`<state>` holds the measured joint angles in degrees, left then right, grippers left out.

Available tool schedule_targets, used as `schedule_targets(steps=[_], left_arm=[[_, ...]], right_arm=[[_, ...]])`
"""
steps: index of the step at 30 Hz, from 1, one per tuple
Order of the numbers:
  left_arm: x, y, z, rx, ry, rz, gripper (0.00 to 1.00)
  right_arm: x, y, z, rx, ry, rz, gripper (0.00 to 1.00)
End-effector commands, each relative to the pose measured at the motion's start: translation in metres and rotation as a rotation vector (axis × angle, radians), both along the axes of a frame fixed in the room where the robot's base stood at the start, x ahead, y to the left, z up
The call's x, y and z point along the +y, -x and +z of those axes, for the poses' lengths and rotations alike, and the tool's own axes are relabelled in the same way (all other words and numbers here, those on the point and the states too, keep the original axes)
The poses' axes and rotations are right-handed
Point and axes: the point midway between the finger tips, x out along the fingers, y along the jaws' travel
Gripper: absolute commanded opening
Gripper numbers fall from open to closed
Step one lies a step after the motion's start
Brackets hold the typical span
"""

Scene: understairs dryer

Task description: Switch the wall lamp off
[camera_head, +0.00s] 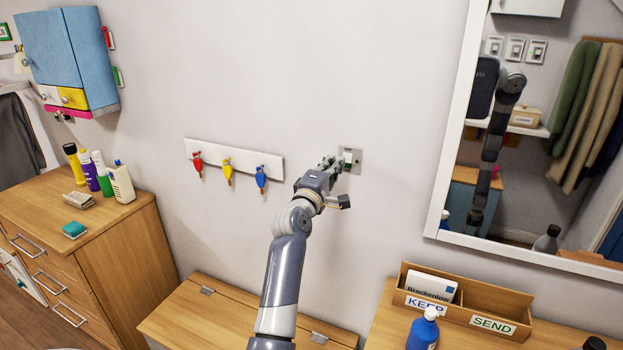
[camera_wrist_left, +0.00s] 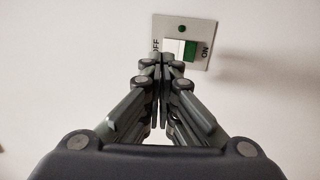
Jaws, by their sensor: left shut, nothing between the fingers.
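The wall switch plate (camera_head: 356,158) is a small metal plate on the white wall, left of the mirror. In the left wrist view the plate (camera_wrist_left: 203,31) carries the word OFF at its left and ON at its right. Its rocker (camera_wrist_left: 179,47) shows white on the left and green on the right, with a small green dot above. My left gripper (camera_head: 335,165) is shut and empty, its fingertips at the plate's lower left, near the OFF side. I cannot tell whether they touch the rocker, which they partly overlap. No lamp is in view.
A white rack (camera_head: 235,158) with red, yellow and blue hooks hangs left of the switch. A framed mirror (camera_head: 456,115) is at the right. Below are a wooden bench (camera_head: 205,315) and a KEEP/SEND box (camera_head: 455,306) with a blue bottle (camera_head: 423,330).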

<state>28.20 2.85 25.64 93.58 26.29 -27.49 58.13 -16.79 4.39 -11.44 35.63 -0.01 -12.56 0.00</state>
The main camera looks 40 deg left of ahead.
Motion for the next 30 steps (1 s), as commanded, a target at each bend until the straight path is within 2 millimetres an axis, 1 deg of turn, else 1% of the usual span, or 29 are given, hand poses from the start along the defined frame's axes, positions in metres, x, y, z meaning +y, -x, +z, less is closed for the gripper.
schedule_targets(steps=[1, 2, 6, 8, 11, 16, 19, 22, 24, 27, 30], left_arm=[[-0.002, 0.001, 0.001, 0.000, 0.001, -0.001, 0.00], [-0.002, 0.004, 0.000, -0.001, 0.001, -0.001, 0.00], [-0.005, 0.018, 0.001, -0.001, -0.001, 0.000, 0.00], [-0.007, 0.024, 0.002, 0.000, 0.000, 0.000, 0.00], [-0.009, 0.036, 0.003, -0.001, -0.001, -0.001, 0.00], [-0.015, 0.062, 0.006, -0.001, -0.001, 0.001, 0.00], [-0.018, 0.076, 0.008, -0.001, -0.001, 0.001, 0.00], [-0.021, 0.086, 0.010, -0.001, -0.001, 0.000, 0.00], [-0.022, 0.091, 0.011, -0.001, -0.001, 0.000, 0.00], [-0.023, 0.095, 0.012, 0.001, -0.001, -0.001, 0.00], [-0.023, 0.097, 0.012, 0.000, -0.001, 0.000, 0.00]], right_arm=[[0.000, 0.005, 0.001, 0.007, 0.001, 0.000, 0.40], [0.000, 0.008, -0.001, 0.010, 0.001, 0.000, 0.40], [-0.002, 0.028, -0.006, 0.038, 0.003, 0.000, 0.40], [-0.002, 0.032, -0.007, 0.044, 0.004, 0.001, 0.40], [-0.002, 0.026, -0.010, 0.036, 0.004, 0.001, 0.40], [-0.001, -0.007, -0.015, -0.011, 0.000, 0.001, 0.40], [0.000, -0.016, -0.017, -0.024, -0.001, 0.002, 0.40], [-0.001, -0.012, -0.020, -0.017, 0.000, 0.002, 0.40], [-0.003, -0.004, -0.021, -0.007, 0.003, 0.002, 0.40], [-0.004, 0.009, -0.022, 0.013, 0.005, 0.002, 0.40], [-0.005, 0.017, -0.023, 0.025, 0.007, 0.002, 0.40]])
